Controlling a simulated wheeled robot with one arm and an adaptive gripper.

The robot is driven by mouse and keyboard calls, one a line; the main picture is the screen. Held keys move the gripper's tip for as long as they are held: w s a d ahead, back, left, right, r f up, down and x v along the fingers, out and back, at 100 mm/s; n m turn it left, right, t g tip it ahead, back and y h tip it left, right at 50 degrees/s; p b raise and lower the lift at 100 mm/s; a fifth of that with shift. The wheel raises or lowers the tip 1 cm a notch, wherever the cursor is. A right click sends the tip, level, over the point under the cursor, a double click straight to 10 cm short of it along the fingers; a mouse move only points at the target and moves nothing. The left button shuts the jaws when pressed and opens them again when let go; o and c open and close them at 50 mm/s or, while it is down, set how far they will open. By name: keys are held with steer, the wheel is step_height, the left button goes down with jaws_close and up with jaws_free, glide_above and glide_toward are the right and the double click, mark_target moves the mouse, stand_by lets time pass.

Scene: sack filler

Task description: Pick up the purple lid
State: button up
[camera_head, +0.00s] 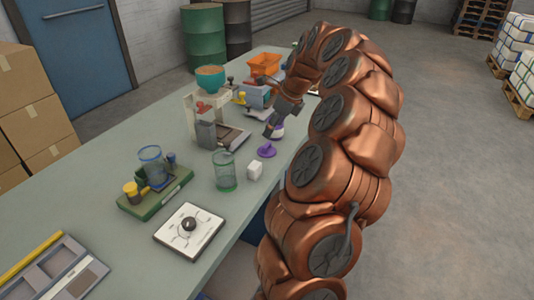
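The purple lid (267,150) lies on the grey-green bench near its right edge, with a small raised knob on top. My gripper (272,130) points down just behind and slightly above the lid in the picture, apart from it. A pale rounded thing with some purple (278,134) shows right by my fingertips, partly hidden. I cannot tell whether the fingers touch it or how far they are spread.
The sack filler (207,112) stands behind to the left. A white board with a black knob (189,229) and a green tray (154,196) lie nearer. The bench between has bare patches.

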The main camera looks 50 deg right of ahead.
mark_target(267, 145)
steer(key=shift+d+f, duration=0.25)
steer(key=shift+f, duration=0.05)
steer(key=shift+x, duration=1.1)
steer(key=shift+p+x, duration=0.9)
steer(key=shift+x, duration=1.65)
steer(key=shift+s, duration=0.15)
steer(key=c, duration=0.9)
